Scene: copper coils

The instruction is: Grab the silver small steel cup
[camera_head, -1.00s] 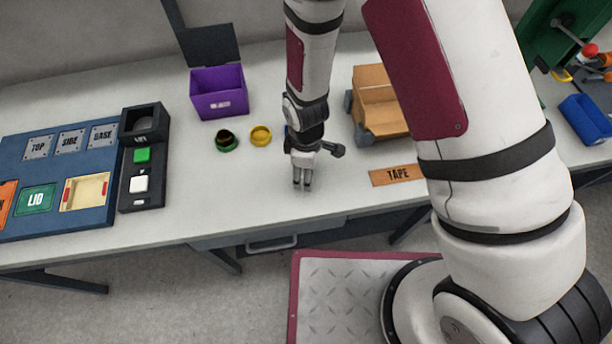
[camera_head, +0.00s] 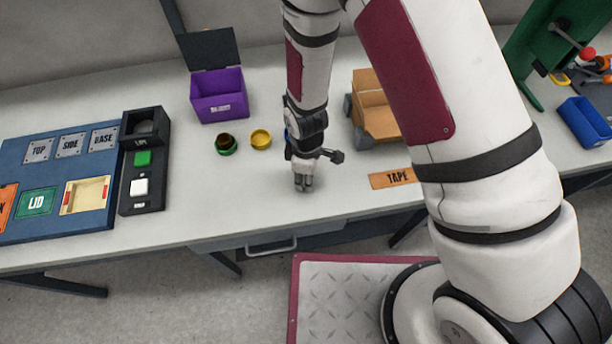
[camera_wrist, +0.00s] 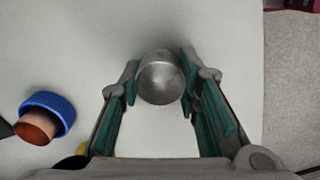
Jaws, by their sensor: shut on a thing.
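The small silver steel cup (camera_wrist: 160,80) is between the two fingers of my gripper (camera_wrist: 159,88) in the wrist view. The green-padded fingers are shut on its sides. In the head view my gripper (camera_head: 303,184) points down at the table near its front edge. The cup is hidden there by the fingers. I cannot tell whether the cup still touches the table.
A blue ring with a copper piece (camera_wrist: 40,118) lies left in the wrist view. A purple bin (camera_head: 219,98), cardboard box (camera_head: 375,105) and tape label (camera_head: 394,178) are around. The front table is clear.

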